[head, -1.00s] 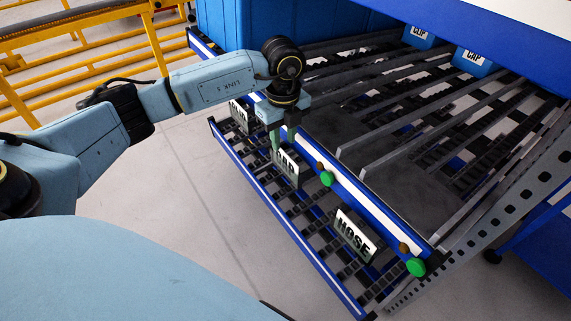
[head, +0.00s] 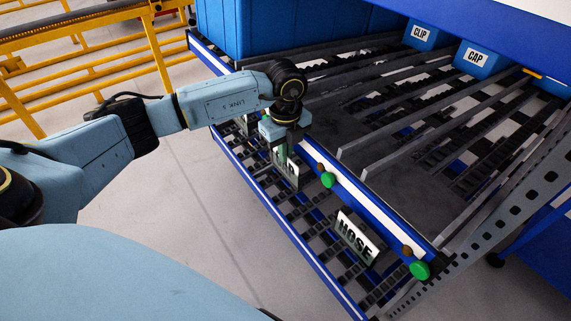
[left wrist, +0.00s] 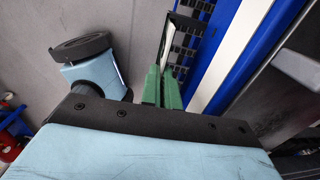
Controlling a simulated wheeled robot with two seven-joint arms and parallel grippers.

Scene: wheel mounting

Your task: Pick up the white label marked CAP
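The white label marked CAP (head: 292,178) hangs upright at the front of the lower rack, its upper part covered by my left gripper. My left gripper (head: 283,160) points down at the label's top edge, its green fingers overlapping it in the head view. In the left wrist view the green fingers (left wrist: 163,86) are close together, with a thin pale edge, likely the label (left wrist: 167,42), seen edge-on at their tips. Whether they press on it cannot be told. My right gripper is not in view.
A HOSE label (head: 357,237) hangs further right on the same rack. Blue bins marked CLIP (head: 424,43) and CAP (head: 484,67) stand at the back. Green knobs (head: 327,180) stick out along the blue front rail (head: 376,213). Clear floor lies left of the rack.

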